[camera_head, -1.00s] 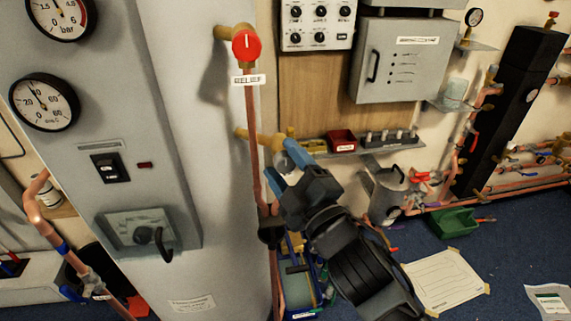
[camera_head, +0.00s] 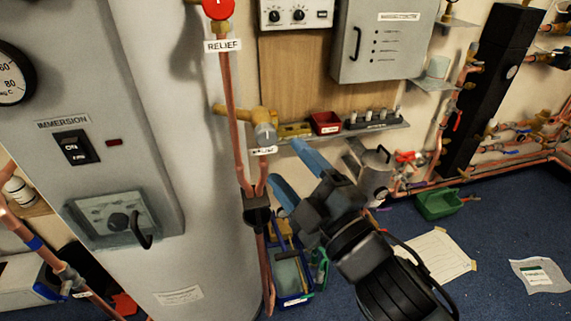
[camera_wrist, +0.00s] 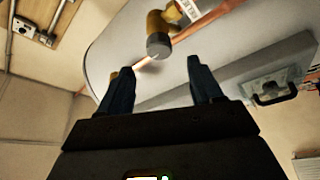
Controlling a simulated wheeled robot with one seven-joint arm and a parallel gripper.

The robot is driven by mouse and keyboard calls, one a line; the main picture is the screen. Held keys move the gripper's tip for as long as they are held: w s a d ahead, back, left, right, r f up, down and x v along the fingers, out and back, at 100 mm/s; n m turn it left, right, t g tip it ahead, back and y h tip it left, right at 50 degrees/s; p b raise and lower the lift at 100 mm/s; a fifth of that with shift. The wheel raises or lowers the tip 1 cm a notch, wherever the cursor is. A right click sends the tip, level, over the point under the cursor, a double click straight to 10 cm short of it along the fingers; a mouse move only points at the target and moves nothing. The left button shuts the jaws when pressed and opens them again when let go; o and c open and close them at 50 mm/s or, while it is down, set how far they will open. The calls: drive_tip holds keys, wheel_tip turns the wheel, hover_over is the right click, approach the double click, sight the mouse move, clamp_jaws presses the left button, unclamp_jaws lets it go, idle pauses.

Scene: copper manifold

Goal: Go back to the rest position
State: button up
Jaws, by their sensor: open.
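My gripper (camera_head: 297,174) is open and empty in the head view, its two blue fingers spread, in front of the pipes at the cylinder's right side. The brass valve with a grey end (camera_head: 263,130) is just above and left of the fingers and apart from them. In the wrist view my gripper (camera_wrist: 157,82) shows both fingers apart with nothing between them. The valve's grey end (camera_wrist: 159,45) is beyond the fingertips there, with a white label beside it.
The large grey cylinder (camera_head: 190,190) fills the left. A red RELIEF knob (camera_head: 218,8) sits on the copper pipe above. A shelf (camera_head: 355,132) with a red bin is behind my gripper. A blue crate (camera_head: 292,298), a kettle-like can (camera_head: 375,175) and a green tray (camera_head: 438,204) are lower.

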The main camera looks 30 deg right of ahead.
idle(0.5)
drive_tip(key=s+f+m+g, duration=0.1)
drive_tip(key=s+f+m, duration=0.2)
drive_tip(key=s, duration=0.7)
drive_tip(key=s+f+m+g, duration=0.2)
drive_tip(key=s+m, duration=0.3)
drive_tip(key=s, duration=0.5)
drive_tip(key=s+f+m+g, duration=0.2)
drive_tip(key=s+f+m, duration=0.2)
drive_tip(key=s, duration=0.7)
drive_tip(key=shift+d+f+m+h, duration=0.2)
drive_tip(key=shift+m+h, duration=0.1)
drive_tip(key=shift+h, duration=0.1)
drive_tip(key=shift+s, duration=0.1)
drive_tip(key=shift+c, duration=0.2)
